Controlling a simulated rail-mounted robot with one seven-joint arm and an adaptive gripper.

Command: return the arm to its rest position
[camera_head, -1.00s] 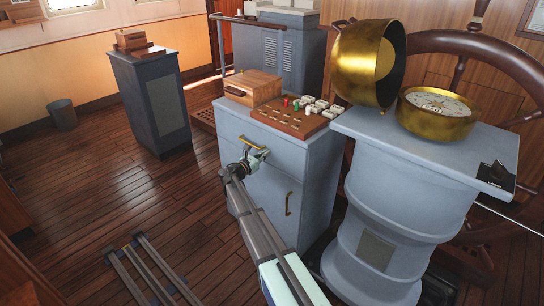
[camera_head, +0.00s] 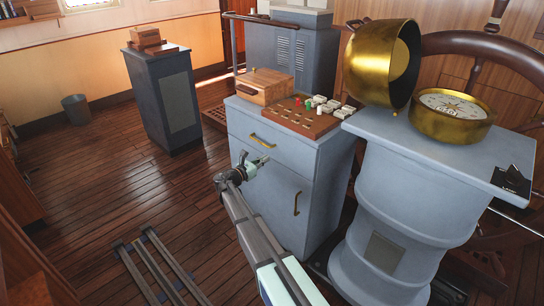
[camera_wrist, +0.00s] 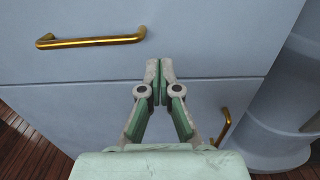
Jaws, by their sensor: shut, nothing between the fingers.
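My gripper (camera_head: 259,162) is shut and empty in front of the grey cabinet (camera_head: 271,190), below and close to its brass drawer handle (camera_head: 262,141). In the wrist view my gripper (camera_wrist: 160,72) has its fingertips together before the cabinet front. The drawer handle (camera_wrist: 90,41) is at the upper left there, apart from the fingers. The brass door handle (camera_wrist: 222,127) is at the lower right. The drawer looks closed. My arm extends from the bottom of the head view up to the cabinet.
On the cabinet are a wooden box (camera_head: 265,86) and a peg board (camera_head: 300,118) with coloured and white pieces. A grey binnacle pedestal (camera_head: 400,190) with a brass compass (camera_head: 452,115) stands close on the right. Floor rails (camera_head: 160,270) lie at lower left. The wooden floor (camera_head: 90,170) left is clear.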

